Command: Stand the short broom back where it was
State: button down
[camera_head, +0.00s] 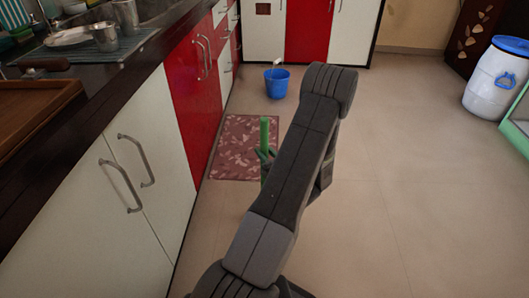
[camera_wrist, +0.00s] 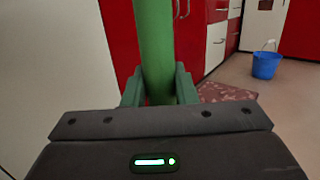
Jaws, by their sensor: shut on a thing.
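The short broom shows only as its green handle (camera_head: 264,134), which stands about upright beside my arm in the head view. My gripper (camera_head: 267,156) is shut around the handle. In the wrist view the green handle (camera_wrist: 155,50) rises between the two fingers of my gripper (camera_wrist: 159,88). The broom's lower end and bristles are hidden, so I cannot tell whether it touches the floor.
White and red cabinets (camera_head: 190,90) with a counter run along the left. A patterned red mat (camera_head: 228,150) lies on the floor beside them. A blue bucket (camera_head: 277,83) stands farther back. A white barrel (camera_head: 495,80) is at the right. The floor between is clear.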

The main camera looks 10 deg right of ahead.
jog(key=shift+f+b, duration=0.35)
dwell(0.4)
jog(key=c, duration=1.2)
grip_release()
jog(key=shift+o, duration=0.5)
jog(key=shift+f, duration=0.1)
jog(key=r+b+v, duration=0.1)
jog(key=v, duration=0.7)
jog(key=shift+f, duration=0.45)
jog(key=p+v, duration=0.3)
jog(key=v, duration=1.1)
